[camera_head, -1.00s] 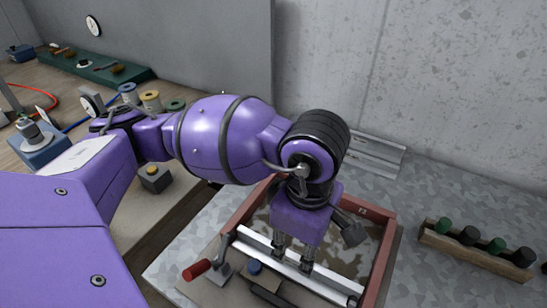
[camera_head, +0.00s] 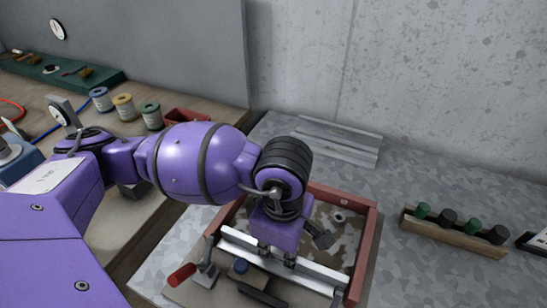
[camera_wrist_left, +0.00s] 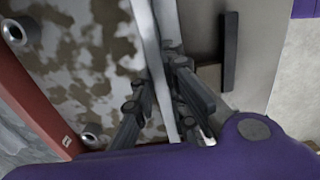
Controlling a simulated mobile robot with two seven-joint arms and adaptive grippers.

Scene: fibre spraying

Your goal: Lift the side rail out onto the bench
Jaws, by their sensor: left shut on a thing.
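The side rail (camera_head: 322,272), a pale metal bar, runs across the front part of a red-walled frame (camera_head: 366,245). My left gripper (camera_head: 277,256) points down over the frame with its fingers shut on the rail near its middle. In the left wrist view the rail (camera_wrist_left: 148,38) passes between the two fingers (camera_wrist_left: 173,56). The gripper hides part of the rail, and I cannot tell whether the rail is clear of the frame. My right gripper is not in view.
Flat metal rails (camera_head: 338,140) lie on the grey bench (camera_head: 400,180) behind the frame. A red-handled clamp (camera_head: 183,274) stands at the front left. A wooden rack (camera_head: 455,234) with green and black knobs is on the right. Bench between rack and frame is clear.

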